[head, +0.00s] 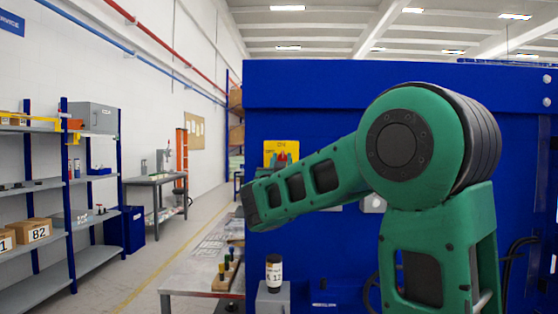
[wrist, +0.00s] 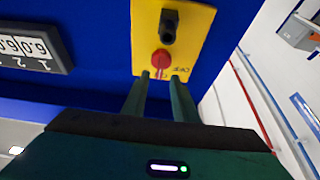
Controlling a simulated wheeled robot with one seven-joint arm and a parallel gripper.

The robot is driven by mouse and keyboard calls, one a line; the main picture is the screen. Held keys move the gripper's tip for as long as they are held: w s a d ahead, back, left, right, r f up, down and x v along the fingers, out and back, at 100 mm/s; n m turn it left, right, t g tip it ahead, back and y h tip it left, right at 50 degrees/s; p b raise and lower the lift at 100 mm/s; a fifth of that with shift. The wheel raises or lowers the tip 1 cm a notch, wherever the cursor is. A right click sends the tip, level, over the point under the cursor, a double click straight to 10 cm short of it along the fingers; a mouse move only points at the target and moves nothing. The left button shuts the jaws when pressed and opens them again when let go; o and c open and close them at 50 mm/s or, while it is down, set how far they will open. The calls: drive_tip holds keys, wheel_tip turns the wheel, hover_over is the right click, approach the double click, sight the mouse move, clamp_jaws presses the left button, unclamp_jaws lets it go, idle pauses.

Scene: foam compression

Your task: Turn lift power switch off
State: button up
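A yellow switch plate (wrist: 196,20) is on the blue panel in the wrist view, which looks upside down. It carries a red rotary knob (wrist: 160,59), a black knob (wrist: 169,25) and an "OFF" label. My gripper (wrist: 160,77) points at the plate, its two green fingers apart with the red knob just ahead of and between the tips. Contact with the knob cannot be told. In the head view the yellow plate (head: 270,148) shows above my green forearm, which hides most of the gripper.
A numeric display (wrist: 33,47) is beside the plate on the blue panel (head: 320,80). Shelves (head: 45,240) with boxes stand left. The aisle between is clear.

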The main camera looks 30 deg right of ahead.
sight(282, 154)
drive_tip(key=shift+x, duration=1.7)
clamp_jaws()
drive_tip(key=shift+f, duration=0.1)
